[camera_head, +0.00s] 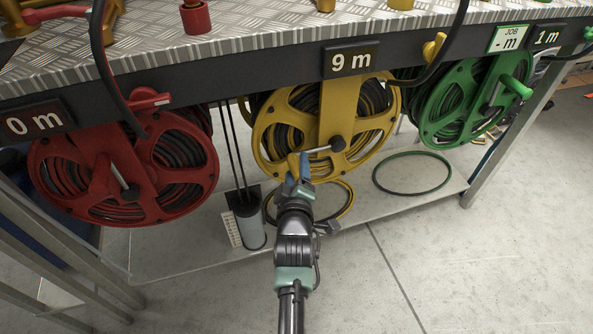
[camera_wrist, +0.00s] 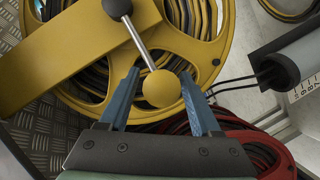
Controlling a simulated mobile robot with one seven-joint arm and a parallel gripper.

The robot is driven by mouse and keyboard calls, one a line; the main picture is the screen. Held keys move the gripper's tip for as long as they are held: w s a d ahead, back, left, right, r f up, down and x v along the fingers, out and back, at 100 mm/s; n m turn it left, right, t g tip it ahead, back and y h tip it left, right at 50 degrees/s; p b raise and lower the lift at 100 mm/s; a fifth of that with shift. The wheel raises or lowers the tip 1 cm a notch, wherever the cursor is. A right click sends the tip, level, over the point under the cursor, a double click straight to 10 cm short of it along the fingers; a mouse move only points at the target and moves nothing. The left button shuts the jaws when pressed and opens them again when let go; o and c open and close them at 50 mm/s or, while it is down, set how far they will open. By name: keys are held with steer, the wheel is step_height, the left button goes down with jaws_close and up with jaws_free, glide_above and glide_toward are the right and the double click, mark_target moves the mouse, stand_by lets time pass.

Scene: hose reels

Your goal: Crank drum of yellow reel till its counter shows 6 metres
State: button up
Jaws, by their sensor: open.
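The yellow reel (camera_head: 268,136) hangs under the bench, and its counter (camera_head: 350,61) reads 9 m. Its crank has a black hub (camera_head: 337,143), a metal rod and a yellow ball knob (camera_wrist: 162,89) pointing to the left in the head view. My gripper (camera_head: 299,166) is at the knob. In the wrist view its blue fingers (camera_wrist: 160,78) are open, one on each side of the knob, with visible gaps. The knob is partly hidden by the fingers in the head view.
A red reel (camera_head: 180,160) with counter (camera_head: 35,122) at 0 m hangs at left, a green reel (camera_head: 452,92) with counter (camera_head: 546,38) at 1 m at right. A job card (camera_head: 508,38) reads "- m". A grey cylinder (camera_head: 250,226) stands below, beside hose loops on the shelf (camera_head: 390,210).

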jaws_close()
stand_by(1.3)
